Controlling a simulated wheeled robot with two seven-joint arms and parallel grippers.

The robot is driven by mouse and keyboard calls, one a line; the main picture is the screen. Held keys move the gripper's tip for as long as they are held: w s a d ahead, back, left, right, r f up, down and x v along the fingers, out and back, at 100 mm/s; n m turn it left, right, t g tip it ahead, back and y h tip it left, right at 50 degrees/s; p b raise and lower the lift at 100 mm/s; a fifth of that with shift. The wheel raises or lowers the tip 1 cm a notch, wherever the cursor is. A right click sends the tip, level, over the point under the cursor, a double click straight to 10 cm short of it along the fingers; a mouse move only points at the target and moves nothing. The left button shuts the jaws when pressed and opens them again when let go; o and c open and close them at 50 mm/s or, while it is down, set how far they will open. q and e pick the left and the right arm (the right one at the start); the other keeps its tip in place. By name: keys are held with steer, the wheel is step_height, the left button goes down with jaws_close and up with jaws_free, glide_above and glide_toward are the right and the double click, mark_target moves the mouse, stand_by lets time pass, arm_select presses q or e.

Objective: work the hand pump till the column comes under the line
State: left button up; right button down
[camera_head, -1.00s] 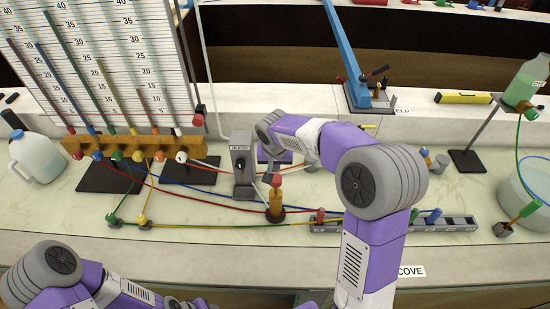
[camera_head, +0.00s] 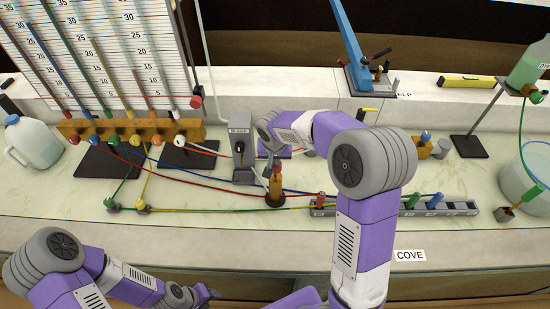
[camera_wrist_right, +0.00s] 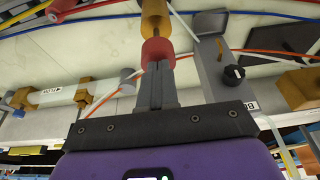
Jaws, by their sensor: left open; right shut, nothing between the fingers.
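The hand pump looks to be the brass cylinder (camera_head: 275,187) with a red knob on top, standing on the bench. In the right wrist view the red knob (camera_wrist_right: 157,50) is just beyond my right gripper (camera_wrist_right: 157,88). Those fingers are shut and empty, tips at or close against the knob; I cannot tell if they touch. In the head view the right gripper (camera_head: 270,165) is partly hidden by my arm. The gauge board (camera_head: 150,40) carries several slanted coloured columns beside a numbered scale. My left gripper (camera_head: 205,293) is low, in front of the bench, its fingers hard to see.
A grey box (camera_head: 242,160) with a black knob stands just left of the pump. Coloured tubes cross the bench to a grey rail (camera_head: 460,209). A white jug (camera_head: 38,145) is far left, a glass tank (camera_head: 530,180) far right. The front bench strip is clear.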

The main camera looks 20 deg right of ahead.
step_height(320, 180, down, 4)
steer(key=shift+r+b, duration=0.1)
steer(key=shift+b, duration=1.15)
steer(key=shift+s, duration=0.1)
arm_select(q)
step_height(320, 180, down, 3)
steer(key=shift+s+f, duration=0.1)
arm_select(e)
steer(key=shift+r+p, duration=0.2)
steer(key=shift+p, duration=0.1)
step_height(320, 180, up, 4)
steer(key=p, duration=0.2)
steer(key=shift+r+p, duration=0.2)
steer(key=shift+p, duration=0.2)
arm_select(q)
step_height(320, 180, up, 4)
steer(key=shift+r+p, duration=0.1)
steer(key=shift+p, duration=0.4)
arm_select(e)
steer(key=v, duration=0.9)
steer(key=shift+r, duration=0.4)
